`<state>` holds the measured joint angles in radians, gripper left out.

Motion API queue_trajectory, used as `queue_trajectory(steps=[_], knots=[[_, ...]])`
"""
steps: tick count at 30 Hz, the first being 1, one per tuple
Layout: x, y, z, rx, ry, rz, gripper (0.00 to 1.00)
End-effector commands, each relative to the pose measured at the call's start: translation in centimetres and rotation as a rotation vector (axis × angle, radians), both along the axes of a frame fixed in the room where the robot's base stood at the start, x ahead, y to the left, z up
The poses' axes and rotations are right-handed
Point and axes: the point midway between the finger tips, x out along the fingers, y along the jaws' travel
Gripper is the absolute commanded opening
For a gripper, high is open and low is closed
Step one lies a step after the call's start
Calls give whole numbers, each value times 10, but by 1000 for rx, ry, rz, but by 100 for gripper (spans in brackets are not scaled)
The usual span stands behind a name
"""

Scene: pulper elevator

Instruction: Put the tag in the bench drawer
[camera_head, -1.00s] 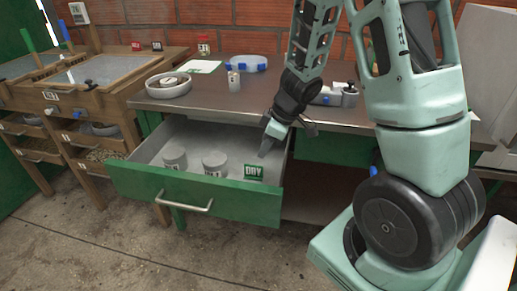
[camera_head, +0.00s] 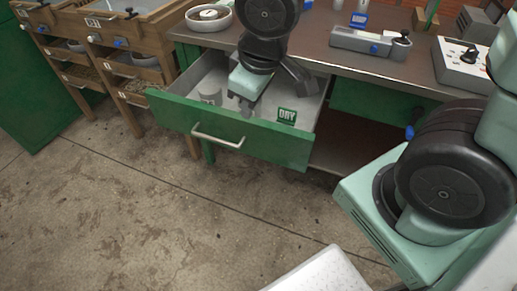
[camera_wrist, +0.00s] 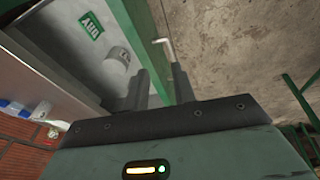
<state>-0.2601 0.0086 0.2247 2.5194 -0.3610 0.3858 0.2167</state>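The green tag (camera_head: 286,115), marked DRY, is inside the open bench drawer, near its front right corner. It also shows in the wrist view (camera_wrist: 91,25), apart from my fingers. The bench drawer (camera_head: 230,136) is pulled out, with a green front and grey inside. My gripper (camera_head: 245,108) is over the front of the drawer, left of the tag. In the wrist view, my two fingers (camera_wrist: 160,88) are spread with nothing between them. A grey canister (camera_head: 209,92) stands in the drawer left of my gripper. My arm hides part of the drawer.
The drawer's metal handle (camera_head: 217,137) sticks out at the front. On the bench top (camera_head: 320,52) are a white dish (camera_head: 209,18), a grey device (camera_head: 368,42) and a white switch box (camera_head: 465,62). Wooden stands (camera_head: 130,45) are at left. The floor in front is clear.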

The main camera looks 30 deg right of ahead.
Motion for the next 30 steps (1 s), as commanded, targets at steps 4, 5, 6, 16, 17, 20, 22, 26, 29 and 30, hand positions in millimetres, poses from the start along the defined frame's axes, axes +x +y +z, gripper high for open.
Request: queue_trajectory(steps=[4, 5, 6, 16, 17, 20, 22, 26, 29, 30], knots=[[-69, 37, 6, 17, 148, 48, 26], [-80, 42, 7, 20, 175, 58, 26], [-94, 47, 9, 25, 205, 67, 26], [-125, 59, 11, 41, 282, 91, 26], [-125, 59, 11, 41, 282, 91, 26], [-124, 59, 11, 40, 282, 89, 26], [-124, 59, 14, 41, 281, 89, 26], [-124, 59, 34, 41, 281, 89, 26], [-124, 59, 57, 41, 280, 87, 26], [-124, 59, 66, 41, 280, 87, 26]])
